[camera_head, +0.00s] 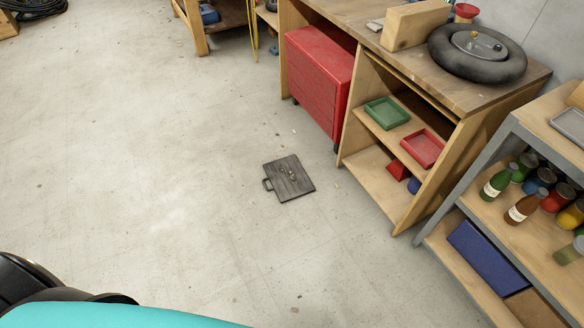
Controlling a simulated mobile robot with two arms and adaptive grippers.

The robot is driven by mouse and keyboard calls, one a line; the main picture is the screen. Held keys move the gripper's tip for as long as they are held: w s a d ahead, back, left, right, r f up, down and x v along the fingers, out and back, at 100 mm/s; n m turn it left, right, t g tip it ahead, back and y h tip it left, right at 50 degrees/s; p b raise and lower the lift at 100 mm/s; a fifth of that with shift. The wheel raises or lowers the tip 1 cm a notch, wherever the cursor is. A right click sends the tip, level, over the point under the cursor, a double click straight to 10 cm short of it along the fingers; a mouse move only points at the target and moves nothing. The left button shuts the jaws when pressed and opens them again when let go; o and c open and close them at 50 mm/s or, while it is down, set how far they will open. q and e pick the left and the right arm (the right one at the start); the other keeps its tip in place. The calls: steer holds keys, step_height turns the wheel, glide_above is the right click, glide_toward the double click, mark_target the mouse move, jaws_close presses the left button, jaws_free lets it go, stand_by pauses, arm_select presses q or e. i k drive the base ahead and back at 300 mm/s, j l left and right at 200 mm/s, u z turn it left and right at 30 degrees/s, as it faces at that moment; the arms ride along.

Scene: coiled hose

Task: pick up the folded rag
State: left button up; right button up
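I cannot make out a folded rag for certain in the head view. A small pale grey item (375,25) lies on the workbench beside a wooden block, too small to identify. Neither of my grippers shows in this view.
A dark flat board with a handle (297,187) lies on the open concrete floor, small bits on it. The workbench (345,8) carries a wooden block (415,24) and a black ring (493,68). Red drawers (318,80) stand below. A shelf (478,208) with bottles stands right.

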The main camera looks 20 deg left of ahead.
mark_target(376, 26)
steer(key=i+z, duration=0.15)
steer(key=i, duration=0.5)
steer(key=i+j+z, duration=0.2)
steer(key=i, duration=0.4)
